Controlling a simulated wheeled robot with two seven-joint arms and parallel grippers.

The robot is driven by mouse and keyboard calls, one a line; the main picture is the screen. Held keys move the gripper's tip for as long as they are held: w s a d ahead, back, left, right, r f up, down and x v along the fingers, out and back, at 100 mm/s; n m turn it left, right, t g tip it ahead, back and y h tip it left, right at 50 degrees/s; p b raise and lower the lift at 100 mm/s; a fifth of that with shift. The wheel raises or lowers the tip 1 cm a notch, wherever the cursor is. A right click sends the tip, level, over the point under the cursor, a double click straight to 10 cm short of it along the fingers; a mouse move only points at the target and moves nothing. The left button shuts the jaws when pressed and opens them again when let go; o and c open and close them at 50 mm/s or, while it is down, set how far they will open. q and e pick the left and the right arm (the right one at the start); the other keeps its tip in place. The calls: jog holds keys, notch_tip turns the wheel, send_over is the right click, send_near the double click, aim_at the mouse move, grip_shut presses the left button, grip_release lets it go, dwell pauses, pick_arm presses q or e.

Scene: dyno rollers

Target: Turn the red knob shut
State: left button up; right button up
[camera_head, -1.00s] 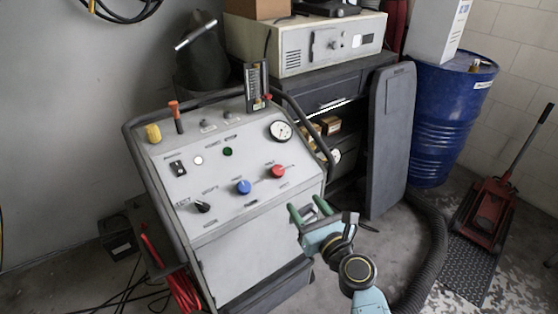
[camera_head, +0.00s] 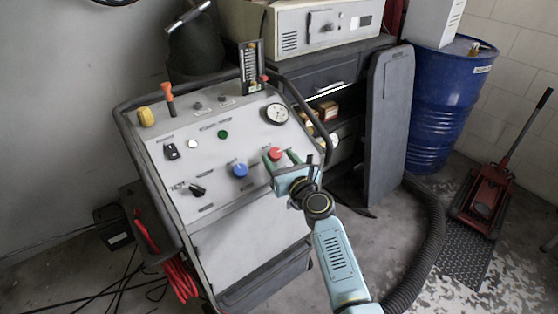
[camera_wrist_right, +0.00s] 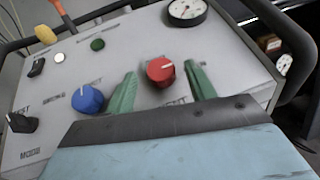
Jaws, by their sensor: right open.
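The red knob (camera_head: 275,154) sits on the sloped grey control panel (camera_head: 225,215), right of the blue knob (camera_head: 240,170). In the right wrist view the red knob (camera_wrist_right: 160,71) shows a white pointer line on its face. My right gripper (camera_head: 278,158) is at the knob, with its green fingers open. In the right wrist view the open fingers (camera_wrist_right: 161,88) stand to the left and right of the red knob, with a gap on each side. I cannot tell how far the fingertips are from the panel. My left gripper is not in view.
A black selector knob (camera_head: 198,190) is left of the blue knob. A round gauge (camera_head: 276,114) and a black tubular handle (camera_head: 312,122) are above and right. A blue drum (camera_head: 440,110) and a red floor jack (camera_head: 486,200) stand at the right.

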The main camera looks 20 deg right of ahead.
jog(key=shift+w, duration=0.45)
jog(key=c, duration=1)
